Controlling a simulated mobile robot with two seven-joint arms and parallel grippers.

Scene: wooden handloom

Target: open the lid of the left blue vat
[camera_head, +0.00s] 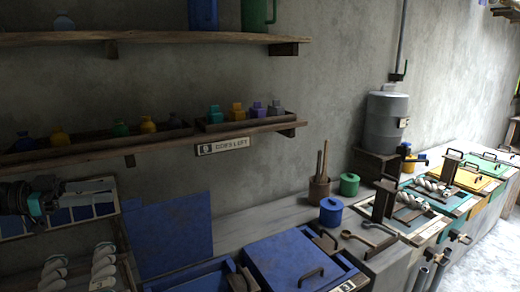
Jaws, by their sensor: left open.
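The lid (170,234) of the left blue vat is a flat blue panel. It stands raised, nearly upright, in front of the wall at the lower left. The left blue vat (196,276) is below it, cut off by the bottom edge, so little of its inside shows. My left gripper (48,192) is at the far left, dark with a teal part. It is open, appears empty and is well to the left of the raised lid, apart from it. My right gripper is not in view.
A second blue vat has its lid (300,262) lying flat with a dark handle. White yarn skeins (103,266) hang at the lower left. A shelf (150,145) with colored bottles runs above. A blue canister (331,212) and wooden spoons (357,238) are on the counter at right.

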